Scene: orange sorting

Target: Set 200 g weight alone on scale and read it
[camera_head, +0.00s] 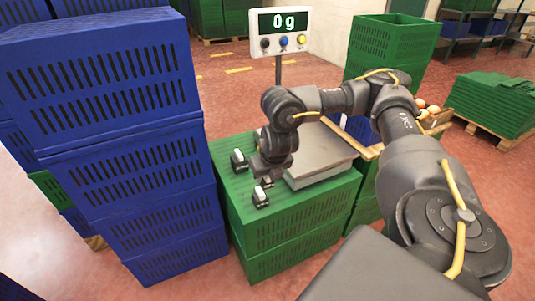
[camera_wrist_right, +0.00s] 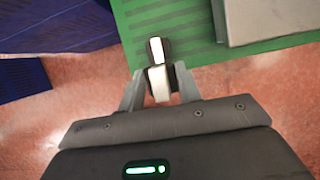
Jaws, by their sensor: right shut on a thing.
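The scale's steel plate (camera_head: 322,153) lies on a green crate stack, and nothing rests on its visible part. Its display (camera_head: 283,22) on a post reads 0 g. A dark weight with a white top (camera_head: 261,195) is near the crate's front edge. A similar weight (camera_head: 238,160) stands farther back on the crate lid. My right gripper (camera_head: 264,178) is left of the plate. In the right wrist view, the gripper (camera_wrist_right: 159,88) is shut on the nearer weight (camera_wrist_right: 158,83); the other (camera_wrist_right: 156,50) shows just beyond it. Mass markings are unreadable. My left gripper is out of view.
Tall blue crates (camera_head: 100,80) stand close on the left. The green crate stack (camera_head: 290,235) carries the scale. Another green crate (camera_head: 392,45) stands behind, and oranges (camera_head: 432,108) lie at the right. Red floor (camera_head: 225,85) is open behind the scale.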

